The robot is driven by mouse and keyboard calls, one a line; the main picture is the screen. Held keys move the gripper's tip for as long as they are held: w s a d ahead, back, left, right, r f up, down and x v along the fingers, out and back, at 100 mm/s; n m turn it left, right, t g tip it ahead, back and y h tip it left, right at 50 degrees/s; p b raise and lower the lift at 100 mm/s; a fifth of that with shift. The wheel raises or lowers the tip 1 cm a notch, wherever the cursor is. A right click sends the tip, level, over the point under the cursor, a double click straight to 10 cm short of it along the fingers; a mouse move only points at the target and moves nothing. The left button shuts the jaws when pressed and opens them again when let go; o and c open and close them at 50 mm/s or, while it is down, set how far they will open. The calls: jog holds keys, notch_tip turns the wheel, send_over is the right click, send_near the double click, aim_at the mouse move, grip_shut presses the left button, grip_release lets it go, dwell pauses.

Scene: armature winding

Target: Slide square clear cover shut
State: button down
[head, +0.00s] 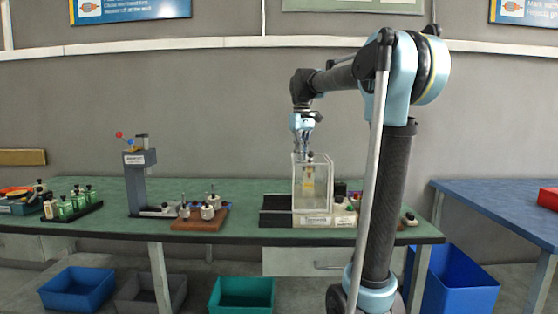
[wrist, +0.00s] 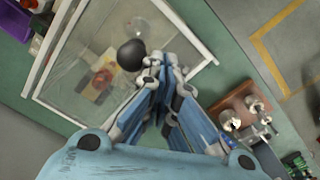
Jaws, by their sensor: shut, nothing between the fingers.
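The square clear cover (head: 312,182) stands upright on a machine base (head: 345,219) on the green bench, with pale edges. In the wrist view the cover (wrist: 72,75) fills the upper left, and a yellow and red part (wrist: 99,82) shows through its clear wall. A black ball knob (wrist: 131,55) sits by the cover. My gripper (wrist: 154,72) is shut and empty, its fingertips close to the knob; I cannot tell whether they touch. In the head view my gripper (head: 307,153) is at the cover's top, its tips partly hidden.
A dark flat section (head: 276,210) lies left of the cover. Further left are a brown wooden block with metal parts (head: 200,219) and a grey upright stand (head: 136,180). A black-and-purple item shows right of the cover, partly behind my arm. Bins stand under the bench.

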jog(key=shift+a+r, duration=0.1)
jog(key=shift+r, duration=1.65)
jog(key=r, duration=0.2)
jog(key=a+r, duration=0.1)
jog(key=r, duration=0.1)
jog(key=shift+a, duration=0.1)
